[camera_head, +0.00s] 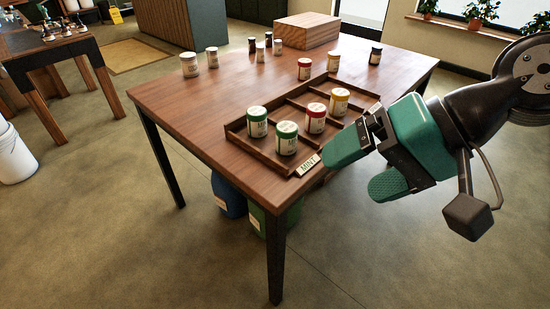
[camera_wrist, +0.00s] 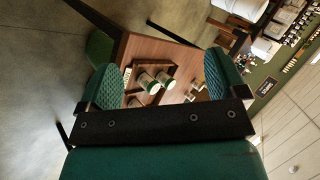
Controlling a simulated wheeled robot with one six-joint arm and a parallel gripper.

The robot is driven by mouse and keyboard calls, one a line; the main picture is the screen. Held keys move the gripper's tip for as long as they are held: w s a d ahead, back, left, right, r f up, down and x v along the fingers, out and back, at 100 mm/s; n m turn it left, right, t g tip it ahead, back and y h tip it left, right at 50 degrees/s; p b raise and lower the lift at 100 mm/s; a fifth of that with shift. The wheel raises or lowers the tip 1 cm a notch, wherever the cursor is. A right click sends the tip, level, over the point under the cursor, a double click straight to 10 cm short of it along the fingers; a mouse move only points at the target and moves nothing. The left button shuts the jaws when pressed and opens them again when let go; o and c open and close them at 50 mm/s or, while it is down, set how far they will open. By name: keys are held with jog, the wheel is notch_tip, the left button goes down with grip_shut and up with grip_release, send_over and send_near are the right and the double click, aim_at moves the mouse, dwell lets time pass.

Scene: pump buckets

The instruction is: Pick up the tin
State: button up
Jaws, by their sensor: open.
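Which tin is meant cannot be told. In the wooden tray stand two green-lidded tins (camera_head: 257,124) (camera_head: 287,141), a red-lidded tin (camera_head: 315,119) and a yellow-lidded tin (camera_head: 339,103). Outside it on the table stand another red-lidded tin (camera_head: 304,70), a yellow-lidded tin (camera_head: 333,62), a black-lidded tin (camera_head: 375,56) and two pale-lidded tins (camera_head: 189,66) (camera_head: 212,58). My gripper (camera_head: 368,166) is open and empty, off the table's right front edge, apart from the tins. In the wrist view, tins (camera_wrist: 146,81) show beyond my open fingers (camera_wrist: 163,82).
The divided tray (camera_head: 240,137) has a "MINT" label (camera_head: 308,165) at its front corner. Small dark-topped jars (camera_head: 260,52) and a wooden box (camera_head: 307,31) stand at the back. Blue (camera_head: 228,195) and green (camera_head: 257,219) buckets sit under the table. The table's left front is clear.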

jog(key=w+a+f+m+t+y+b, duration=0.2)
jog(key=w+a+f+m+y+b, duration=0.15)
jog(key=w+f+m+b, duration=0.4)
jog(key=m+t+b, duration=1)
jog(key=m, duration=1.1)
send_near(294, 141)
jog(key=p+x, duration=0.3)
jog(key=p, duration=0.2)
jog(key=p+x, duration=0.4)
jog(key=p, duration=0.2)
jog(key=shift+s+a+r, duration=0.1)
jog(key=shift+r, duration=0.15)
jog(key=shift+f+p+x, duration=0.15)
jog(key=shift+p+x, duration=0.3)
jog(key=shift+x, duration=1)
jog(key=shift+f+p+x, duration=0.1)
jog(key=shift+p+x, duration=0.35)
jog(key=shift+x, duration=1.05)
jog(key=c, duration=1.1)
